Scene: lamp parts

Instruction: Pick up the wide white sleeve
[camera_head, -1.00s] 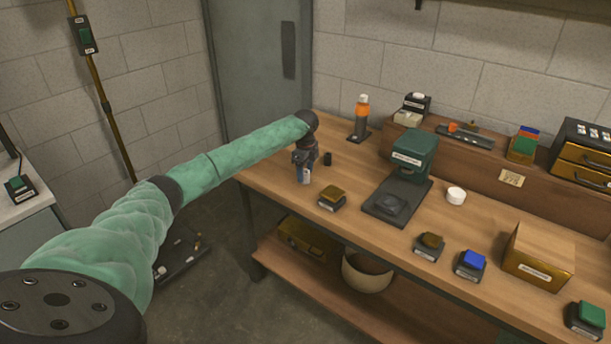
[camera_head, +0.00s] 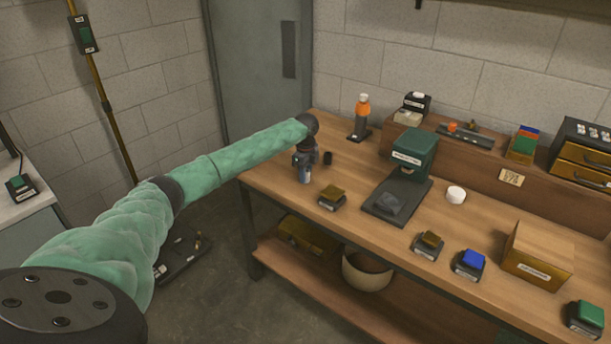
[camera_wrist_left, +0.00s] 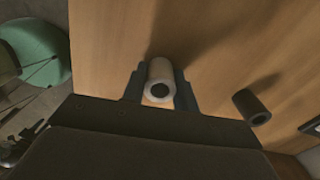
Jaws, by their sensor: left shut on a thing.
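The white sleeve (camera_wrist_left: 160,78) is a short pale tube with a dark bore, seen end-on in the left wrist view. My left gripper (camera_wrist_left: 160,88) is shut on it, with one finger on each side. In the head view my left gripper (camera_head: 304,174) points down at the left end of the wooden workbench (camera_head: 350,225). The sleeve is mostly hidden there by the fingers. I cannot tell whether it touches the bench top. My right gripper is not in view.

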